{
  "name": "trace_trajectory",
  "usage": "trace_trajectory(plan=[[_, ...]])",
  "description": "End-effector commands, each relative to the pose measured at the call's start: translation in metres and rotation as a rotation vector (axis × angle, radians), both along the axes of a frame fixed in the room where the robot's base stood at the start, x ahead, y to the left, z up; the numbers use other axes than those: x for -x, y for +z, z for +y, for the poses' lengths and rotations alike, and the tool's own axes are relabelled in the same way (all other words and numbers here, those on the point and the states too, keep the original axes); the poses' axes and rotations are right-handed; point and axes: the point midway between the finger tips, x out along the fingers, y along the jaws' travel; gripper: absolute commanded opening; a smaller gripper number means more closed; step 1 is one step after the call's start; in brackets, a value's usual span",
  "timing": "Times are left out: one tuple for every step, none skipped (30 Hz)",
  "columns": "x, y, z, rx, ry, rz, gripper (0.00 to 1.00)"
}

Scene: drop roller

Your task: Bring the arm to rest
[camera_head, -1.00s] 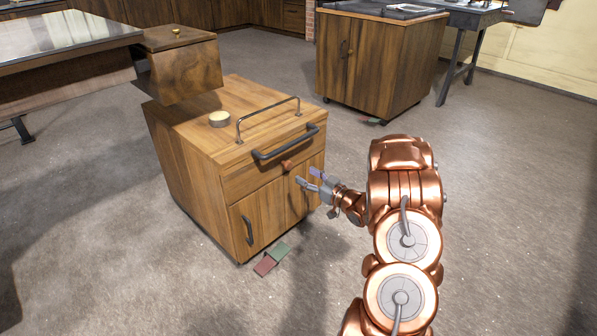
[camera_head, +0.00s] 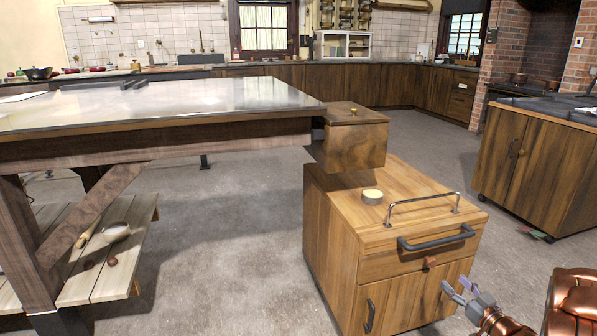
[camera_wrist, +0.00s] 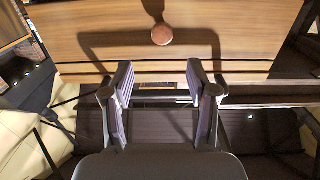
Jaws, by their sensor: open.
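My gripper (camera_head: 459,291) is at the lower right of the head view, in front of the wooden cabinet (camera_head: 330,232). My copper arm is partly cut off by the picture's right and bottom edges. In the wrist view, my gripper (camera_wrist: 160,85) has its two fingers spread with nothing between them. A wooden face with a round reddish-brown knob (camera_wrist: 162,35) shows beyond the fingertips. The same knob (camera_head: 429,262) shows in the head view below the cabinet's dark drawer handle (camera_head: 437,238). The fingers appear apart from the cabinet.
A wooden box (camera_head: 355,140) is beside the metal-topped table (camera_head: 200,97). Another cabinet (camera_head: 535,165) stands at the right. Grey floor (camera_head: 230,220) lies open between table and cabinet.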

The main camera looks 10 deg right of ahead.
Motion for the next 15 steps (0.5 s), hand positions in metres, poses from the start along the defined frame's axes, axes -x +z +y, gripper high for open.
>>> trace_trajectory(plan=[[-0.005,0.015,0.0,0.022,-0.007,0.02,0.58],[-0.008,0.02,0.0,0.038,-0.017,0.041,0.58],[-0.011,0.029,-0.001,0.06,-0.031,0.07,0.58],[-0.014,0.035,-0.002,0.079,-0.043,0.096,0.58],[-0.017,0.043,-0.003,0.099,-0.058,0.124,0.58],[-0.021,0.054,-0.004,0.127,-0.078,0.161,0.58],[-0.023,0.062,-0.005,0.147,-0.093,0.188,0.58],[-0.024,0.069,-0.006,0.164,-0.109,0.217,0.58],[-0.026,0.08,-0.007,0.188,-0.13,0.251,0.58],[-0.027,0.089,-0.008,0.204,-0.149,0.278,0.58],[-0.028,0.098,-0.008,0.22,-0.165,0.302,0.58],[-0.028,0.108,-0.009,0.238,-0.189,0.338,0.58],[-0.028,0.118,-0.009,0.251,-0.205,0.36,0.58],[-0.027,0.127,-0.009,0.264,-0.223,0.385,0.58],[-0.026,0.14,-0.008,0.279,-0.244,0.415,0.58]])
